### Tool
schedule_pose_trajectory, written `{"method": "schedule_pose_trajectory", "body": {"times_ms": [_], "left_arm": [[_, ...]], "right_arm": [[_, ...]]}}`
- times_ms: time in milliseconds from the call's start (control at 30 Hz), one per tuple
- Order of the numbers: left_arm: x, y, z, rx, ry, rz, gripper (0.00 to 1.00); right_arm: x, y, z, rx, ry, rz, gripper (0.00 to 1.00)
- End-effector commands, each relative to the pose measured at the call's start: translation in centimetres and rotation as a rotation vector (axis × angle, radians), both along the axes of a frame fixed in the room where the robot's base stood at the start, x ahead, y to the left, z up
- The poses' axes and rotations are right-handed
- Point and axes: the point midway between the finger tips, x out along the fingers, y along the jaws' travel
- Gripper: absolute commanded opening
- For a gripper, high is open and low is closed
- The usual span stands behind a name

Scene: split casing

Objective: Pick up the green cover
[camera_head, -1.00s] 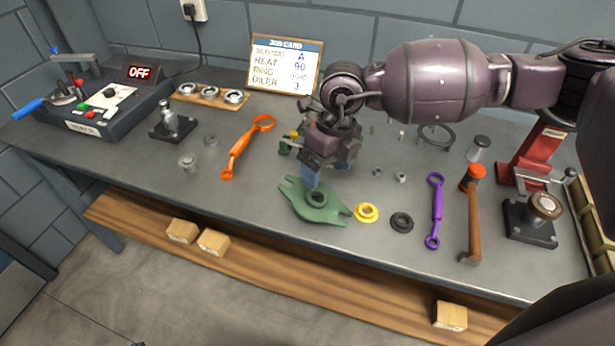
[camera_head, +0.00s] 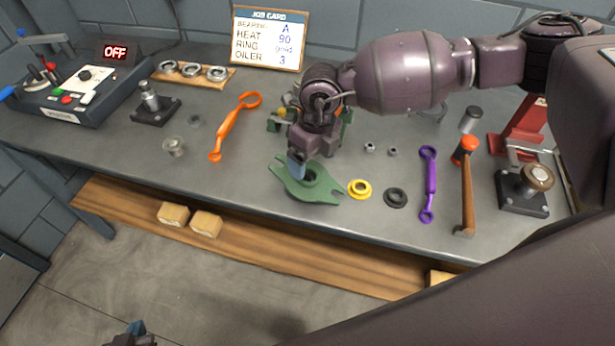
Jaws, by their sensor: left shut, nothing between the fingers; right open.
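The green cover (camera_head: 322,189) lies on the bench near its front edge, a flat piece with pointed ears and a raised round hub with a dark hole. My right gripper (camera_head: 297,166) points down at the hub's back left side, its blue fingertip close to the cover. It is open; whether it touches the cover I cannot tell. Another green part (camera_head: 346,114) stands behind my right gripper, mostly hidden by it. My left gripper (camera_head: 137,328) shows only at the bottom left edge, low over the floor, shut and away from the cover.
A yellow ring (camera_head: 359,188) and a black ring (camera_head: 395,198) lie just right of the cover. An orange wrench (camera_head: 229,130) lies to the left, a purple wrench (camera_head: 428,185) and a hammer (camera_head: 467,190) to the right. A job card (camera_head: 268,38) stands behind.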

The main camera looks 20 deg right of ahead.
Motion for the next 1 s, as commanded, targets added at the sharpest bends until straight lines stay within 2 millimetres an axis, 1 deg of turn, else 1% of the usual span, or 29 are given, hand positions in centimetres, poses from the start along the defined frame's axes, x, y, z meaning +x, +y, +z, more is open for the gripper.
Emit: {"method": "schedule_pose_trajectory", "body": {"times_ms": [33, 200, 300, 467, 500, 967, 1000], "left_arm": [[0.1, 0.0, 0.2, 0.001, -0.003, -0.001, 0.0], [0.3, 0.0, 0.3, 0.0, -0.008, -0.002, 0.0], [0.3, 0.0, 0.3, 0.0, -0.009, -0.002, 0.0], [0.3, 0.0, 0.4, 0.0, -0.009, -0.002, 0.0], [0.3, 0.0, 0.3, 0.001, -0.009, -0.002, 0.0], [-0.1, 0.1, 0.1, 0.001, -0.001, 0.0, 0.0], [-0.2, 0.1, 0.1, 0.001, 0.0, 0.001, 0.0]], "right_arm": [[-0.1, 0.2, -0.7, -0.001, 0.003, 0.001, 0.85], [-0.3, 0.5, -3.0, -0.001, 0.003, 0.0, 0.85], [-0.3, 0.5, -3.6, 0.0, 0.001, 0.0, 0.85], [-0.3, 0.5, -3.6, 0.0, 0.0, 0.0, 0.85], [-0.3, 0.5, -3.6, 0.0, 0.0, 0.0, 0.83], [-0.3, 0.5, -3.5, 0.0, 0.001, 0.0, 0.13], [-0.3, 0.5, -3.5, 0.0, 0.001, 0.0, 0.07]]}}
